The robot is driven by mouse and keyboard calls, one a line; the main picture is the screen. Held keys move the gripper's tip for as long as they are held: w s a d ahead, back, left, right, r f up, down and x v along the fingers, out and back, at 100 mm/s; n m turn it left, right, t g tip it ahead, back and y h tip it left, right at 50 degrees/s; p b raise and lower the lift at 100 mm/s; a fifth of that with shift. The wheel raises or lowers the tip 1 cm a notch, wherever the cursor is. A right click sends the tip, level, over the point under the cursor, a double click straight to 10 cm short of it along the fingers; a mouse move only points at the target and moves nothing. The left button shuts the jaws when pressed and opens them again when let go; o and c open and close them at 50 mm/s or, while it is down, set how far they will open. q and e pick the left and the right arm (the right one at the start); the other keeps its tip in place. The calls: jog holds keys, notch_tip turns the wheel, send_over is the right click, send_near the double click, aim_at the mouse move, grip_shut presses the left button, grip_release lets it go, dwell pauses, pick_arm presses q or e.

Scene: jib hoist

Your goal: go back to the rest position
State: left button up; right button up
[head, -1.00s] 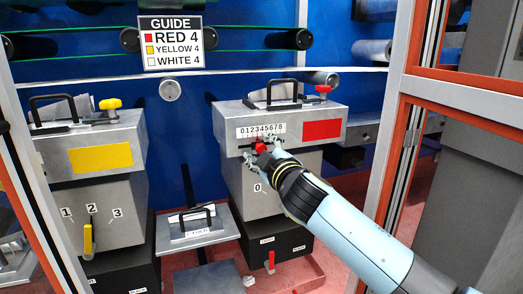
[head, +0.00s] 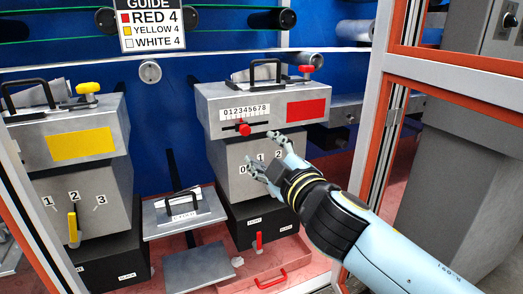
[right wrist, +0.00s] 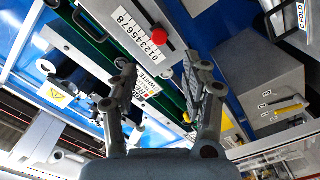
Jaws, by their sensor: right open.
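My right gripper (head: 264,152) is open and empty, in front of the grey box with the red panel (head: 307,110). Its fingers are below and to the right of the red slider knob (head: 244,128), apart from it. The knob sits under the middle of the 0-to-8 scale (head: 246,112). In the right wrist view the two open fingers (right wrist: 164,82) have nothing gripped between them, and the red knob (right wrist: 162,36) shows beyond them. The gripper hides part of the lower box's number marks. My left gripper is not in view.
A grey box with a yellow panel (head: 82,145) and yellow lever (head: 73,228) stands at the left. A guide sign (head: 151,25) hangs above. An orange-edged frame post (head: 385,120) stands close to my right arm. A red tray (head: 270,282) lies low in front.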

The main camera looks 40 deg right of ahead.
jog(key=s+f+m+g+y, duration=0.1)
jog(key=s+f+g, duration=0.2)
jog(key=f, duration=0.9)
jog(key=s+f+g, duration=0.2)
jog(key=f, duration=1)
jog(key=s+f+m+g+y, duration=0.1)
jog(key=s+f+g, duration=0.1)
jog(key=s+f, duration=0.4)
jog(key=s+f+m+g, duration=0.15)
jog(key=s+f, duration=0.25)
jog(key=f, duration=0.5)
jog(key=s+f+m+g, duration=0.1)
jog(key=s+f, duration=0.4)
jog(key=s, duration=0.5)
jog(key=s+a+f+m+g+y, duration=0.1)
jog(key=s+f+g, duration=0.3)
jog(key=s, duration=0.7)
jog(key=s+f+m+g, duration=0.2)
jog(key=s+f, duration=0.4)
jog(key=s, duration=0.4)
jog(key=shift+s+a+f+g+y, duration=0.15)
jog(key=shift+f+g+y, duration=0.15)
jog(key=shift+g, duration=0.35)
